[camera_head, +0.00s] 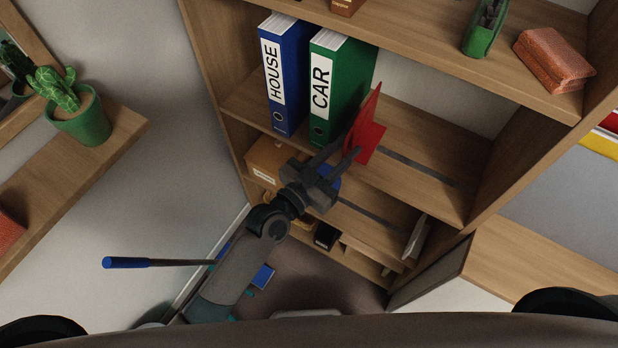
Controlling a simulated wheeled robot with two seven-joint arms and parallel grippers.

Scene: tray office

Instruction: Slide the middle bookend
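The red bookend (369,134) stands upright on the middle shelf (425,164), close to the right side of the green CAR binder (342,76). A dark slot (418,168) runs along the shelf to the right of the bookend. My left gripper (350,147) reaches up from below at the shelf's front. Its two fingers are spread with a gap between them, and their tips are at the near lower edge of the bookend. Whether they touch it is not clear. My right gripper is not in view.
A blue HOUSE binder (287,68) stands left of the green one. The shelf right of the bookend is clear up to the side wall. The upper shelf holds a reddish-brown block (553,60) and a green holder (486,28). A cactus pot (83,120) stands on the left ledge.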

